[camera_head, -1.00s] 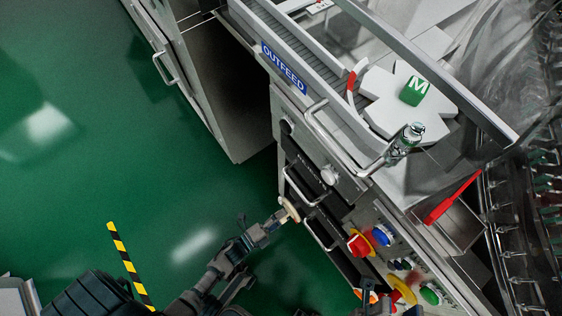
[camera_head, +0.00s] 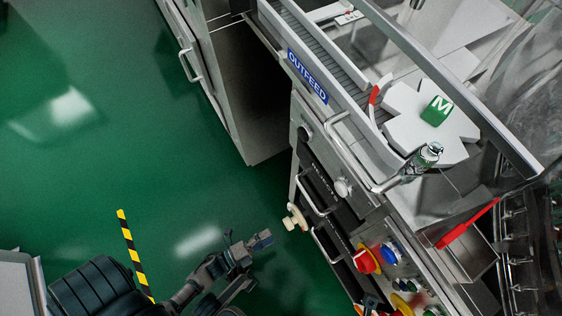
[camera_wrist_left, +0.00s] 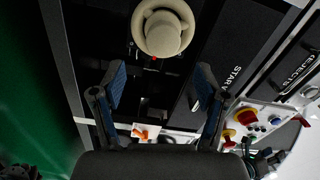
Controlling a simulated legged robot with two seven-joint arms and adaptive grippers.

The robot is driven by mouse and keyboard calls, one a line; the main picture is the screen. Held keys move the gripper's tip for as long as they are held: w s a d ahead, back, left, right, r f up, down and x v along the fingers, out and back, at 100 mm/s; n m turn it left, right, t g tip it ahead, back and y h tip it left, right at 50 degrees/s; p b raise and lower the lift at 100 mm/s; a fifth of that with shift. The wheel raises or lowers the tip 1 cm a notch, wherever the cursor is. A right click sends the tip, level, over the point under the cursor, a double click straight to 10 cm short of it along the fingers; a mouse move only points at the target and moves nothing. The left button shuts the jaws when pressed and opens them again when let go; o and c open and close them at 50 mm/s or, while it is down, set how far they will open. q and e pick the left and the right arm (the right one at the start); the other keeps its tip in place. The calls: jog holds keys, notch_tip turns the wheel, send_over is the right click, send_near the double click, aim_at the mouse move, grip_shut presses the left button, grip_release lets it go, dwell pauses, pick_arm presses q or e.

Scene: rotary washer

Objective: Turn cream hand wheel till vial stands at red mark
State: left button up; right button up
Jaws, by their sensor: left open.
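The cream hand wheel (camera_head: 294,218) sticks out from the dark front panel of the machine. It also shows from close by in the left wrist view (camera_wrist_left: 163,30). My left gripper (camera_head: 265,240) is open and empty, just left of and below the wheel in the head view, apart from it. In the wrist view its spread fingers (camera_wrist_left: 160,84) lie below the wheel. The vial (camera_head: 424,158) stands at the near edge of the white star wheel (camera_head: 405,128), which bears a green M block (camera_head: 436,110). The red mark (camera_head: 374,93) is on the curved guide, up and left of the vial, well apart.
A metal rail handle (camera_head: 350,150), a pale knob (camera_head: 343,187) and a red knob (camera_head: 367,260) jut from the machine near the wheel. A steel cabinet (camera_head: 225,90) stands behind.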

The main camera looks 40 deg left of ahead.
pick_arm(q)
jog(key=v, duration=0.3)
jog(key=shift+s, duration=0.15)
dwell(0.3)
